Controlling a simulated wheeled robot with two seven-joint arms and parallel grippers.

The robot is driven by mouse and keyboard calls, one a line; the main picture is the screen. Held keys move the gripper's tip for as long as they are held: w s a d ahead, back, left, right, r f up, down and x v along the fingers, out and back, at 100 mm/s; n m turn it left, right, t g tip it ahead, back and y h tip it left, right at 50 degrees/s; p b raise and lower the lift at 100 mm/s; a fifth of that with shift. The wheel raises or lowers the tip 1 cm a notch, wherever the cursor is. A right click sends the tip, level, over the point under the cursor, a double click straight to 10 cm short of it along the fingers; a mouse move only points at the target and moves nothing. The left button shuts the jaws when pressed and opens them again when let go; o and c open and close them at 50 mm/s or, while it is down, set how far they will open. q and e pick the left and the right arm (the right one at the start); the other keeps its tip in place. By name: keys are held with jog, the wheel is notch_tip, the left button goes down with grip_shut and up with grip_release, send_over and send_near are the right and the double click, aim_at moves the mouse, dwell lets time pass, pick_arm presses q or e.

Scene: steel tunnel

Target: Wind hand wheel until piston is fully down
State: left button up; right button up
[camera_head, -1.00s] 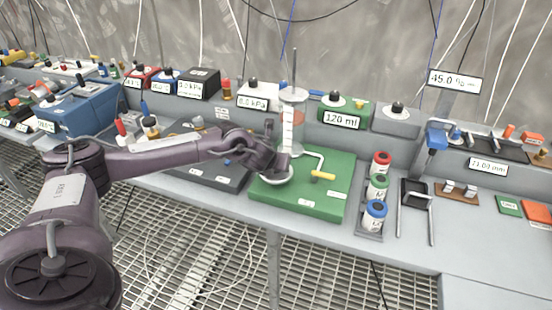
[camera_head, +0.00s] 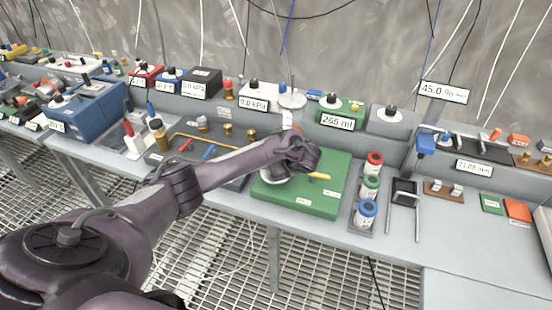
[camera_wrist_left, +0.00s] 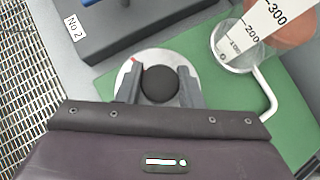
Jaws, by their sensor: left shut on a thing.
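The hand wheel is a pale disc (camera_wrist_left: 118,92) with a black ball knob (camera_wrist_left: 157,84) in the left wrist view. My left gripper (camera_wrist_left: 160,88) has its two fingers around the knob, shut on it. In the head view my left gripper (camera_head: 300,160) is over the green base board (camera_head: 315,200) and hides most of the wheel. The clear graduated cylinder (camera_wrist_left: 236,48) stands beside the wheel. In the head view, its pale top plate (camera_head: 292,100) and a short rod above it show, but my arm hides its lower part. The piston's height is unclear. My right gripper is out of view.
A display reads 265 ml (camera_head: 339,121) and another reads 0.0 kPa (camera_head: 252,104). Coloured canisters (camera_head: 368,188) stand to the right of the board. A dark plate with brass fittings (camera_head: 200,155) lies to its left. The bench front edge borders a grated floor (camera_head: 235,240).

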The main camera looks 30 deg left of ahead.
pick_arm(q)
jog(key=shift+n+g, duration=0.7)
jog(key=shift+n, duration=0.3)
jog(key=shift+w+n+g+y, duration=0.1)
jog(key=shift+n+g+y, duration=0.2)
jog(key=shift+n+g, duration=0.15)
jog(key=shift+f+n+g+b, duration=0.15)
jog(key=shift+n+g+b, duration=0.55)
jog(key=shift+n, duration=0.15)
jog(key=n+g+h+b, duration=0.1)
jog(key=n+g+b, duration=0.1)
jog(key=n+b, duration=0.2)
jog(key=n+g+h+b, duration=0.1)
jog(key=n+g+b, duration=0.2)
jog(key=b, duration=0.7)
jog(key=shift+n+g+b, duration=0.25)
jog(key=shift+n+b, duration=0.15)
jog(key=shift+n+h+b, duration=0.3)
jog(key=shift+b, duration=0.4)
jog(key=shift+r, duration=0.2)
jog(key=o, duration=1)
jog(key=shift+a, duration=0.1)
jog(key=shift+c, duration=0.2)
jog(key=shift+r, duration=0.1)
